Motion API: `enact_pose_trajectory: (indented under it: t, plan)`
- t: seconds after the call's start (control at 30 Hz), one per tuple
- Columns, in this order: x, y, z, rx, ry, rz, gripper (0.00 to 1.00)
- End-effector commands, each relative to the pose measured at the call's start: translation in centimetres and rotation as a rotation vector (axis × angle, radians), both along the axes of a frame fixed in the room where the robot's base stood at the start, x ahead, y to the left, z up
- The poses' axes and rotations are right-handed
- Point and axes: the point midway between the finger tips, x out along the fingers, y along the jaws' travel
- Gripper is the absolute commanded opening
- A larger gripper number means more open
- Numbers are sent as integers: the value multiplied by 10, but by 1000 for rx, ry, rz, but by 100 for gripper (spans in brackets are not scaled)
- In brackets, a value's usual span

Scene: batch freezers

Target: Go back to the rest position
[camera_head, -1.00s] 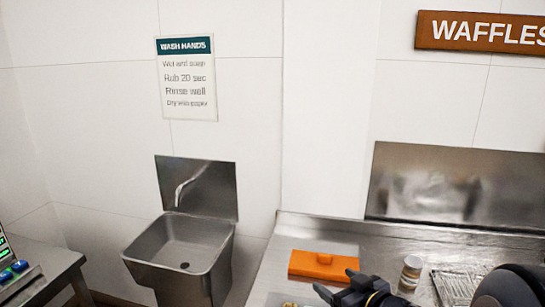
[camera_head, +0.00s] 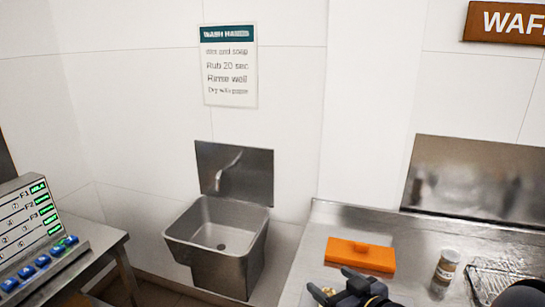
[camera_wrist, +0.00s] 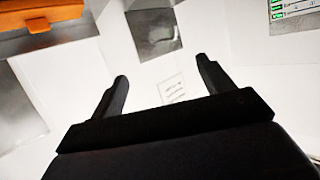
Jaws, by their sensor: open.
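My gripper (camera_head: 350,291) shows at the bottom edge of the head view, low over the steel counter and in front of an orange block-shaped item (camera_head: 360,255). In the wrist view my gripper (camera_wrist: 160,80) has its two black fingers wide apart with nothing between them. The orange item (camera_wrist: 40,22) shows at the top left of the wrist view, apart from the fingers. Most of my arm is cut off by the head view's lower edge.
The steel counter (camera_head: 330,220) also holds a small jar (camera_head: 445,268) and a wire rack (camera_head: 495,280). A steel sink (camera_head: 222,235) hangs on the wall left of it. A panel with blue buttons (camera_head: 35,235) stands on a table at far left. Floor shows between.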

Motion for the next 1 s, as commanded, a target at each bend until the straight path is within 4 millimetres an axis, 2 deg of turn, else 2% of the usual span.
enact_pose_trajectory:
  t: [0.2,0.53,0.77,1.0]
  plan:
    - [13,1,0,0,0,1,76]
    - [14,1,0,1,0,0,76]
    - [11,6,-4,-1,14,-14,76]
    - [-2,18,-16,-4,61,-56,76]
